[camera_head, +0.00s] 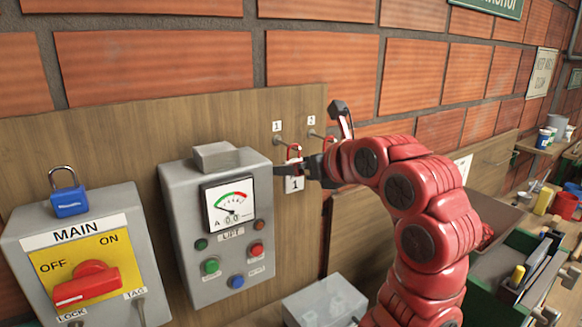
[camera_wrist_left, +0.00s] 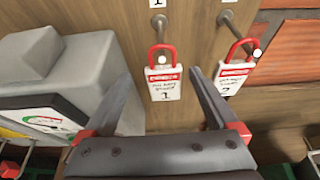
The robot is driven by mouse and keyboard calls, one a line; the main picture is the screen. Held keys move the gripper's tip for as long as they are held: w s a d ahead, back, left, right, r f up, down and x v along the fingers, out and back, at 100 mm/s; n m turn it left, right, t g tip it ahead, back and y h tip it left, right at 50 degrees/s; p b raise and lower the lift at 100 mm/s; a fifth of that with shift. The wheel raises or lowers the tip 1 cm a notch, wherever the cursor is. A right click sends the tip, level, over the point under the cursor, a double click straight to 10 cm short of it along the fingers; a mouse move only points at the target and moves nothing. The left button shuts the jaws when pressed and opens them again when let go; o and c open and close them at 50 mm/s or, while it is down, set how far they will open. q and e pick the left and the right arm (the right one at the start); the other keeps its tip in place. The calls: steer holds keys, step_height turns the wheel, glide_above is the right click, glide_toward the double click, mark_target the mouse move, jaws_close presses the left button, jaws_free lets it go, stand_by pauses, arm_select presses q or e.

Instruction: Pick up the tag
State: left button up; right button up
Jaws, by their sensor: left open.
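Tag 1 (camera_wrist_left: 164,88), a white and red tag with a red loop, hangs from a peg on the wooden board. It also shows in the head view (camera_head: 296,185), partly covered by my gripper. A similar tag 2 (camera_wrist_left: 232,78) hangs from the peg to its right; my arm hides most of it in the head view. My left gripper (camera_wrist_left: 161,76) is open, its fingers on either side of tag 1, with nothing gripped. It shows in the head view (camera_head: 312,142) in front of the pegs. Tag 2 is outside the right finger. My right gripper is out of view.
A grey meter box (camera_head: 180,195) stands close left of the tags. A MAIN switch box (camera_head: 120,215) with a red handle and a blue padlock (camera_head: 70,203) is further left. A green toolbox (camera_head: 490,285) and cluttered shelf lie right. Brick wall is behind.

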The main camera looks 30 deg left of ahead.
arm_select(q)
steer(key=p+x, duration=0.3)
steer(key=x, duration=0.2)
steer(key=shift+w+a+f, duration=0.15)
steer(key=shift+a+f, duration=0.05)
steer(key=shift+f, duration=0.05)
steer(key=shift+w+a+f, duration=0.1)
steer(key=shift+w+a, duration=0.05)
steer(key=c, duration=1.4)
